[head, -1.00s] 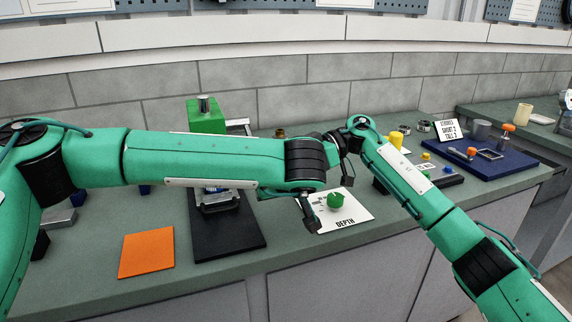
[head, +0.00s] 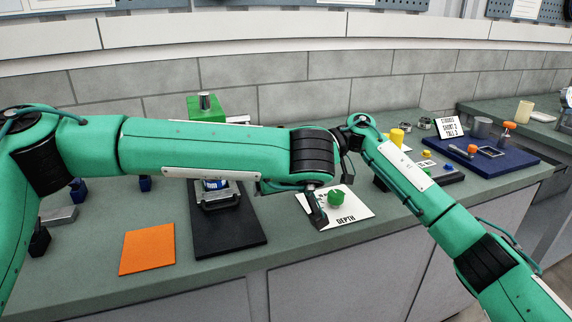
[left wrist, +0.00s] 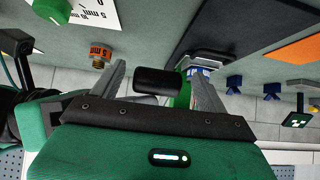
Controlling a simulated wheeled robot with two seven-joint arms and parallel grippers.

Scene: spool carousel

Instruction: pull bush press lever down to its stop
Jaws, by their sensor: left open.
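The green bush press (head: 206,108) stands on a black base plate (head: 228,232) in the head view, its middle hidden behind my left arm. A pale bar (head: 238,119), perhaps part of its lever, juts right from its top. In the left wrist view a black cylindrical grip (left wrist: 158,80), which looks like the lever's handle, shows between the open fingers of my left gripper (left wrist: 157,67); I cannot tell whether they touch it. The green press body (left wrist: 184,93) shows behind the right finger. My right gripper (head: 346,168) is partly hidden near my left wrist; its jaws are unclear.
A white DEPTH card (head: 352,208) with a green knob (head: 336,198) lies right of the press. An orange mat (head: 147,249) lies front left. A blue tray (head: 515,160) holds parts at the right. An orange-banded part (left wrist: 101,52) stands near my left fingers.

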